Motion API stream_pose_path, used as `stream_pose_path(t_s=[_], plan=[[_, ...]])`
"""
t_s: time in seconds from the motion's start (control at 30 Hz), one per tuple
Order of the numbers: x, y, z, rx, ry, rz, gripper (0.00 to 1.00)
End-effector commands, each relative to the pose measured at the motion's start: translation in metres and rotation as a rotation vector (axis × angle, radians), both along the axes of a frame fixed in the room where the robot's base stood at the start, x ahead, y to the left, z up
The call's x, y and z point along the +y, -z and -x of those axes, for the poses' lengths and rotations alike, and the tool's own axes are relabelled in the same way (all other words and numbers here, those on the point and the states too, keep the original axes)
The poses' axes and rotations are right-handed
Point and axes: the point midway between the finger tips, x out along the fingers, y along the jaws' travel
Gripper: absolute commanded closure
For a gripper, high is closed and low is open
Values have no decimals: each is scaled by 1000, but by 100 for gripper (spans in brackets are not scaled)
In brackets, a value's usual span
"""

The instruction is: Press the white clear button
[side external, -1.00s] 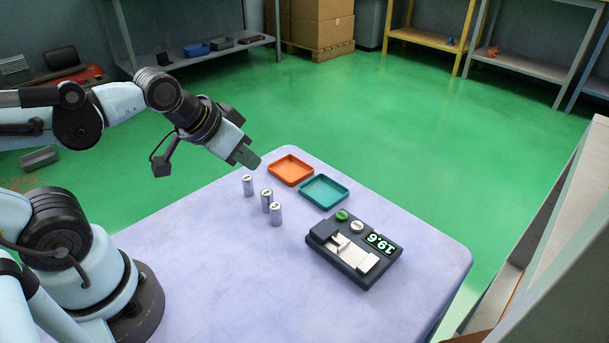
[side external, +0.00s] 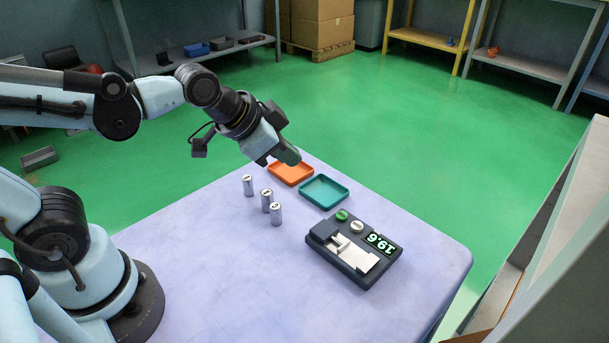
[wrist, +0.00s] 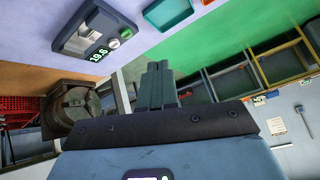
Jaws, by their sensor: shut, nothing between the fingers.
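The white clear button (side external: 357,227) is a small round cap on the dark measuring device (side external: 341,274), beside a green button (side external: 342,215) and a lit display (side external: 380,243) reading 19.6. In the wrist view the white button (wrist: 126,33) shows on the device (wrist: 84,45) at the upper left, with the green button (wrist: 113,43) and the display (wrist: 98,57). My gripper (side external: 289,157) is shut and empty, in the air above the far edge of the table near the orange tray, apart from the device. Its shut fingers show in the wrist view (wrist: 157,68).
An orange tray (side external: 273,176) and a teal tray (side external: 346,200) lie near the table's far edge. Several small silver cylinders (side external: 276,215) stand left of the device. The purple table (side external: 215,290) is clear in front. A grey cabinet (side external: 560,240) stands at the right.

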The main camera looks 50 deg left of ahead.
Motion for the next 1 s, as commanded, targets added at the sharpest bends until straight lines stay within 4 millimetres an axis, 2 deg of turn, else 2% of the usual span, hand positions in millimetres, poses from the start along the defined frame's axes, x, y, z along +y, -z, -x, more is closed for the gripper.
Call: stream_pose_path(t_s=[0.03, 0.2, 0.4, 0.5, 0.67, 1.0], plan=[[-13, -1, -10, -19, 75, -29, 100], [-52, 2, -36, -89, 310, -138, 100], [-90, 9, -55, -162, 517, -237, 100], [-102, 12, -60, -187, 577, -269, 100], [-110, 14, -63, -206, 621, -292, 100], [-110, 14, -63, -206, 622, -293, 100]])
